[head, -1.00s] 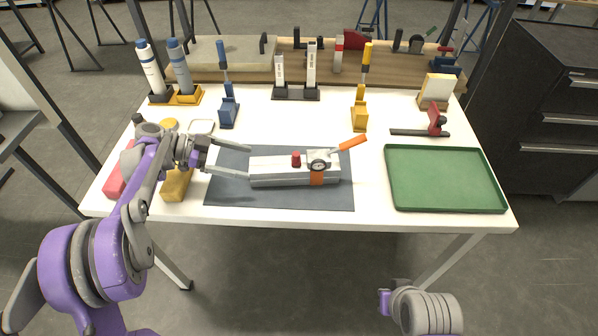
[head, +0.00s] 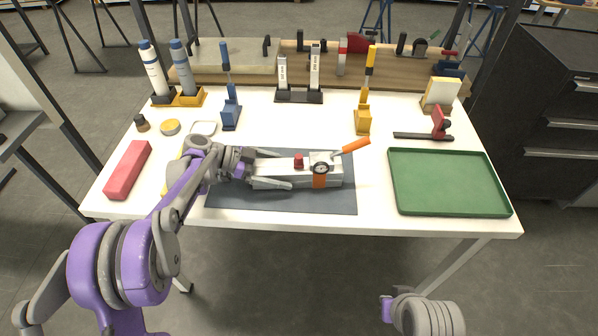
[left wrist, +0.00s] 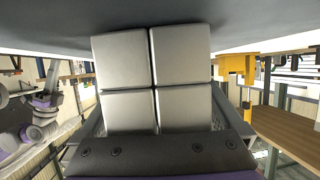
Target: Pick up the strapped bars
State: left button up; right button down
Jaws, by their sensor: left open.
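The strapped bars (head: 268,183) lie as a silver bundle on the dark grey mat (head: 330,200), with an orange strap, a round dial, a red knob and an orange-handled lever near the right end. My left gripper (head: 284,170) is open at the bundle's left end, with one finger along the far side and one along the near side. In the left wrist view the square ends of several stacked bars (left wrist: 182,55) fill the middle, close in front of the palm, between the fingers. Whether the fingers touch the bars I cannot tell. My right gripper is out of view; only part of that arm shows.
A green tray (head: 393,190) is at the right of the white table. A red block (head: 128,170) lies at the left edge; a yellow block is mostly hidden behind my left arm. Blue (head: 231,116) and yellow (head: 362,120) upright tools and a black stand (head: 299,96) stand behind the mat.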

pick_arm(q)
grip_shut()
jog(key=shift+r, duration=0.1)
dwell(0.3)
notch_tip(320, 180, up, 10)
jog(key=shift+p, duration=0.8)
jog(key=shift+f+b, duration=2.2)
jog(key=shift+f, duration=2.55)
jog(key=shift+f, duration=0.3)
